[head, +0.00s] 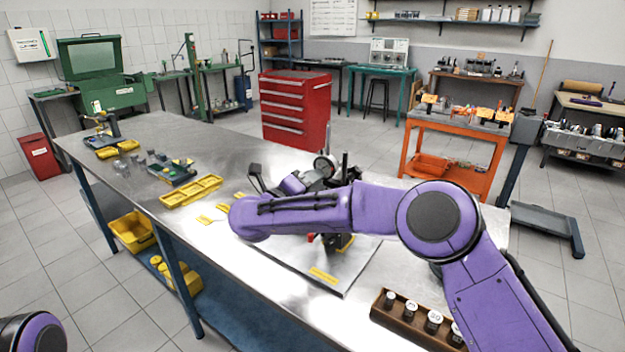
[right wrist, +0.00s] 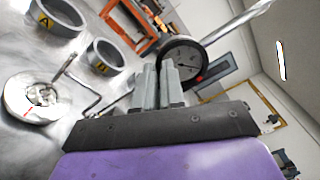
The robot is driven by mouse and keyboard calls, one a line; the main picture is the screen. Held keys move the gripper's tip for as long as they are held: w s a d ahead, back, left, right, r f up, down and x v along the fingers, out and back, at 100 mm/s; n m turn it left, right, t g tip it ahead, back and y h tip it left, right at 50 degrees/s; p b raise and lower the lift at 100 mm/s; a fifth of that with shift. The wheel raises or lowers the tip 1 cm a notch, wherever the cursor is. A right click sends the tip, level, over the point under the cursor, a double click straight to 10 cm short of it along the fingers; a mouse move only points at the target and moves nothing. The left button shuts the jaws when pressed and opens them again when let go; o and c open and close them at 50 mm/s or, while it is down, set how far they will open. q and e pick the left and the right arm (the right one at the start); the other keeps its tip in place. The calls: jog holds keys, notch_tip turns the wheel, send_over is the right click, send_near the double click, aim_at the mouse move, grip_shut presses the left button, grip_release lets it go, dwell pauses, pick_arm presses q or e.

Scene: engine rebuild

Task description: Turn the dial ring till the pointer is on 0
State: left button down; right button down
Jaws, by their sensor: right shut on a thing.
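The dial gauge (head: 325,166) stands over the bench, partly hidden behind my right arm in the head view. In the right wrist view the round dark gauge (right wrist: 182,60) is just beyond my fingertips, at a slant. Its figures and pointer position are too small to read. My right gripper (right wrist: 160,82) has its two grey fingers close together at the gauge's rim, shut on the dial ring. In the head view this gripper (head: 309,177) is partly hidden by my forearm. My left gripper is out of view; only a piece of my left arm shows at the lower left.
Grey rings marked A (right wrist: 57,17) and B (right wrist: 104,54) stand on the metal bench (head: 225,150). A round metal part (right wrist: 36,97) lies nearby. A wooden block (head: 400,328) with several capped pieces is front right. Yellow trays (head: 191,191) are at the left.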

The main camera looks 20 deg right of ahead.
jog(key=shift+s+f, duration=0.15)
jog(key=shift+f, duration=0.3)
jog(key=c, duration=1.3)
grip_release()
jog(key=shift+d, duration=0.1)
jog(key=shift+w, duration=0.2)
jog(key=shift+r, duration=0.15)
jog(key=b+v, duration=0.3)
jog(key=v, duration=0.7)
jog(key=shift+s+r, duration=0.1)
jog(key=shift+s, duration=0.05)
